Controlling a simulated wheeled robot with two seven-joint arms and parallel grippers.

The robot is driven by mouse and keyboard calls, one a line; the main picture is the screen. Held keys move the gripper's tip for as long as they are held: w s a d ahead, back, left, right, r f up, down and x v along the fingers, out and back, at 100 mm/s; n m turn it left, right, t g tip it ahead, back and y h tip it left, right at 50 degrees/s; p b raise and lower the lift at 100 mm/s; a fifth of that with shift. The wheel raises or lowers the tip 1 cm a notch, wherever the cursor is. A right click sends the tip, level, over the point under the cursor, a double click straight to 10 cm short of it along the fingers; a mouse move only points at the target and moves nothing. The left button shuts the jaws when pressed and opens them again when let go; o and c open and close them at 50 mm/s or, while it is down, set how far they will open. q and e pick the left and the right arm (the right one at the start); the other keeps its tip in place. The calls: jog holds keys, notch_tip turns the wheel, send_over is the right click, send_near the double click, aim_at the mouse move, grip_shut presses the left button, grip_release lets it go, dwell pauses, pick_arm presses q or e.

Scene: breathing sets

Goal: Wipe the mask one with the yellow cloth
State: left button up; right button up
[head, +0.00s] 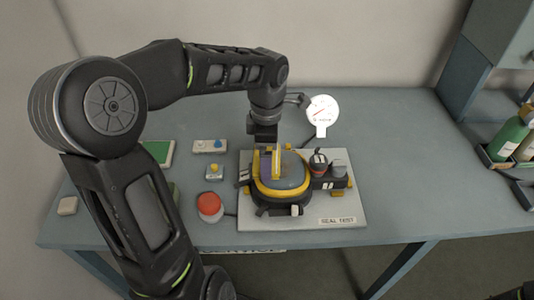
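A grey mask (285,178) with a yellow rim lies on a pale board labelled "SEAL TEST" on the table. My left arm reaches in from the left and bends down over the board. My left gripper (264,142) points down just above the mask's back edge. A thin yellow upright strip (277,162) stands under it on the mask. I cannot tell whether this strip is the yellow cloth or part of the mask. The fingertips are too small and dark to show whether they are open.
A round white gauge (322,112) stands behind the board (345,210). A red button (210,206) and small blocks lie left of it. A green bottle (508,135) stands in a tray at the far right. The table (410,150) right of the board is clear.

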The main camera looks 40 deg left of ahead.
aim_at(297, 166)
pick_arm(q)
jog(key=shift+f+b, duration=0.35)
jog(key=shift+f, duration=0.1)
jog(key=shift+w+d+b, duration=0.3)
jog(key=shift+w+d, duration=0.25)
jog(key=shift+d, duration=0.2)
jog(key=shift+w+d+r, duration=0.1)
jog(key=shift+w+d, duration=0.55)
jog(key=shift+d, duration=0.2)
jog(key=shift+w+d+b, duration=0.25)
jog(key=shift+w+d, duration=0.35)
jog(key=shift+d, duration=0.15)
jog(key=shift+w+d+b, duration=0.25)
jog(key=shift+w+d, duration=0.3)
jog(key=shift+d, duration=0.2)
